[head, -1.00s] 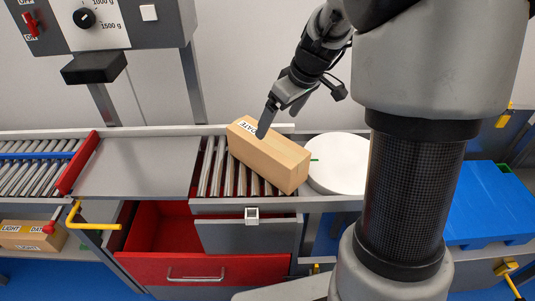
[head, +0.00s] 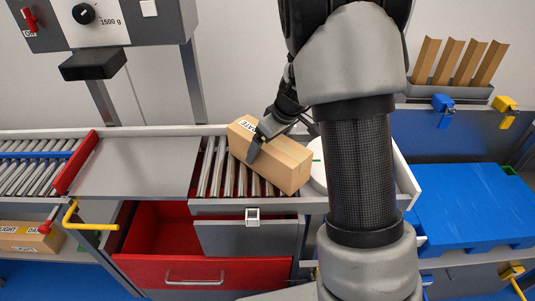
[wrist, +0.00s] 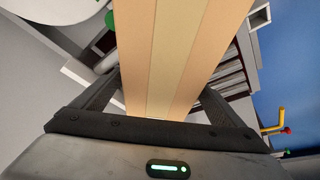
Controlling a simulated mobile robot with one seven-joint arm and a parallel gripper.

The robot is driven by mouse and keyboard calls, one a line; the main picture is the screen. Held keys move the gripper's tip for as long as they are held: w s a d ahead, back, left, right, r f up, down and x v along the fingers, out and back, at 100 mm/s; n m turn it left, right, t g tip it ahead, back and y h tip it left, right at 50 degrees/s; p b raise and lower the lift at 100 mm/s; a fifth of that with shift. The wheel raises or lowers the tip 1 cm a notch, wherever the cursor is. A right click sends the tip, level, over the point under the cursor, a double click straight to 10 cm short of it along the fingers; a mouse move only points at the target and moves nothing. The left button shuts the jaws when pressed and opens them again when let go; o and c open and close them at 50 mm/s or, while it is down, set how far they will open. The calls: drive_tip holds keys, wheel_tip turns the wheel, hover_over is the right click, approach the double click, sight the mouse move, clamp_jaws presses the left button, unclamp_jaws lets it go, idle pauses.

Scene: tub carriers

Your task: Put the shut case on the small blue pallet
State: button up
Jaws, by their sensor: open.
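A shut cardboard case (head: 285,165) with a printed label lies skewed on the short roller section, beside the white round plate. My gripper (head: 258,150) is at the case from above, at its label end. In the wrist view the case (wrist: 180,50) fills the space between the two open fingers (wrist: 165,100), one on each side of it. I cannot tell whether the fingers touch it. The blue pallet (head: 480,210) is at the right, flat and empty on top. My arm hides part of the round plate.
A bare grey plate (head: 135,165) and a red stop (head: 76,162) lie left of the rollers (head: 213,170). A red drawer (head: 160,240) stands open below. A second case (head: 30,237) sits on the lower left shelf. Cardboard strips (head: 460,62) stand in a holder behind the pallet.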

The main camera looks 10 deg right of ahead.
drive_tip(key=c, duration=2)
drive_tip(key=shift+w+r, duration=0.1)
drive_tip(key=shift+c, duration=0.8)
wheel_tip(320, 180, up, 10)
drive_tip(key=shift+p, duration=1.1)
drive_tip(key=s+f+m+t+h, duration=0.1)
drive_tip(key=s+m+h, duration=0.1)
drive_tip(key=s+m, duration=0.55)
drive_tip(key=s+p+v, duration=0.1)
drive_tip(key=p+v, duration=0.5)
drive_tip(key=p, duration=0.9)
drive_tip(key=shift+s+a+n, duration=0.2)
drive_tip(key=shift+s+n, duration=0.1)
drive_tip(key=shift+n, duration=0.05)
drive_tip(key=shift+f, duration=0.1)
